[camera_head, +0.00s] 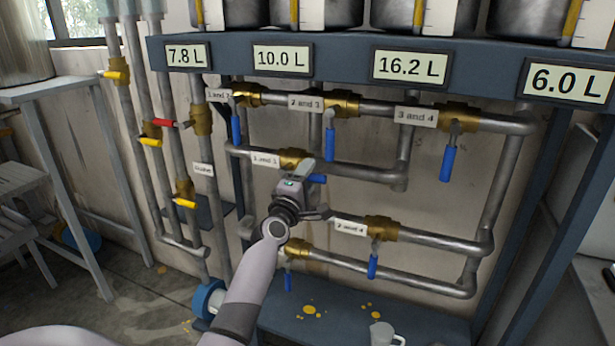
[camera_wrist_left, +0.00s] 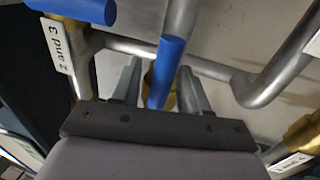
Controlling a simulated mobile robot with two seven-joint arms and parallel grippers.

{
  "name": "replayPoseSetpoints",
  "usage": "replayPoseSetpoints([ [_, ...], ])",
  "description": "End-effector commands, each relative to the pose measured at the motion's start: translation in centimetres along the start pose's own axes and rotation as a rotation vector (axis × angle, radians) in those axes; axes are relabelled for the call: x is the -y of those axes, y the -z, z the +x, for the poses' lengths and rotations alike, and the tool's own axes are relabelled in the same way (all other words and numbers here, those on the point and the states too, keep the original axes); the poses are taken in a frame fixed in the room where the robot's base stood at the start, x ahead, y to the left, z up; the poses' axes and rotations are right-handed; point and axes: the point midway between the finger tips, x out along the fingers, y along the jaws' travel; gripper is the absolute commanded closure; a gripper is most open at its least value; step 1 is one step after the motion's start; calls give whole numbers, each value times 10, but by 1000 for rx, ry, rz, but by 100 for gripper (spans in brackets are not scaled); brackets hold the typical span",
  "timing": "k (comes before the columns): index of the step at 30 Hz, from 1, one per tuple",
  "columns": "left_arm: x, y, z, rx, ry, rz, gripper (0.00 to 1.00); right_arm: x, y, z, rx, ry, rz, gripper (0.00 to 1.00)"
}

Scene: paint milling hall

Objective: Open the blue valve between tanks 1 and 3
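The valve labelled "1 and 3" is a brass body (camera_head: 292,158) on a grey pipe, beside its white label (camera_head: 265,160). My left gripper (camera_head: 306,175) is in front of it and hides most of its handle. The end of the blue handle (camera_head: 317,179) shows to the right of the gripper, pointing right. In the left wrist view the blue handle (camera_wrist_left: 167,72) stands between the two grey fingers of my left gripper (camera_wrist_left: 160,85). The fingers are apart, one on each side; I cannot tell whether either touches it. My right gripper is not in view.
Valve "2 and 3" has a blue handle (camera_head: 329,144) hanging close above right; it also shows in the left wrist view (camera_wrist_left: 85,8). Valve "3 and 4" (camera_head: 447,164) and valve "2 and 4" (camera_head: 373,266) hang right. A mug (camera_head: 384,335) stands on the blue bench (camera_head: 430,325) below.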

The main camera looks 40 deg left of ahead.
Motion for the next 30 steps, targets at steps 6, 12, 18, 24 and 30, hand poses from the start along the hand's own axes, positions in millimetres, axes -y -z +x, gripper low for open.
replayPoseSetpoints([
  [6, 1, 0, -10, 1, 1, 1, 55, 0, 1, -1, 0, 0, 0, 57],
  [12, 1, 0, -37, 0, 2, 1, 55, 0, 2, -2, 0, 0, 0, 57],
  [18, 1, 0, -61, 0, 0, 0, 55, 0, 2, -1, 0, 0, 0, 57],
  [24, 0, 0, -71, 0, 1, -1, 55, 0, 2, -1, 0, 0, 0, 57],
  [30, 0, 0, -72, 0, 0, -1, 55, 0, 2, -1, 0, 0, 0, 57],
])
